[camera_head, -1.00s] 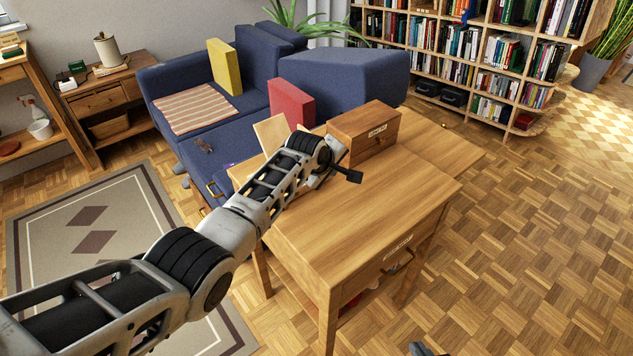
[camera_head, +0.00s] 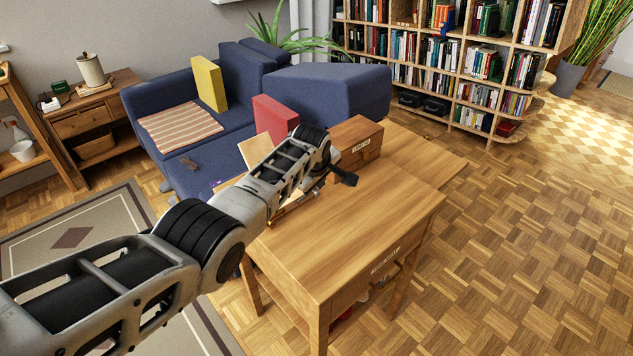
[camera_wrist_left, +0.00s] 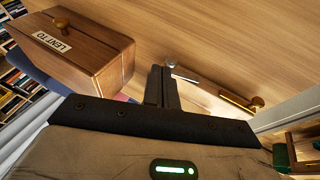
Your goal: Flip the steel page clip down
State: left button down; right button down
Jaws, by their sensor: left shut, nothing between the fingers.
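A small steel clip (camera_wrist_left: 184,73) with a rounded silver end shows in the left wrist view, just right of my left gripper's fingertips. My left gripper (camera_wrist_left: 163,72) is shut and empty, with its tips close beside the silver end; I cannot tell whether they touch. A brass clip (camera_wrist_left: 240,100) with a round knob lies further right, along the same wooden edge. In the head view my left arm reaches over the table (camera_head: 380,225) and hides the steel clip. My right gripper is out of view.
A wooden box (camera_wrist_left: 80,50) labelled "LENT TO" stands left of the fingers; it also shows in the head view (camera_head: 357,135). A pale wooden panel (camera_head: 255,148) stands behind my arm. The table's front half is clear. A blue sofa (camera_head: 325,88) stands behind.

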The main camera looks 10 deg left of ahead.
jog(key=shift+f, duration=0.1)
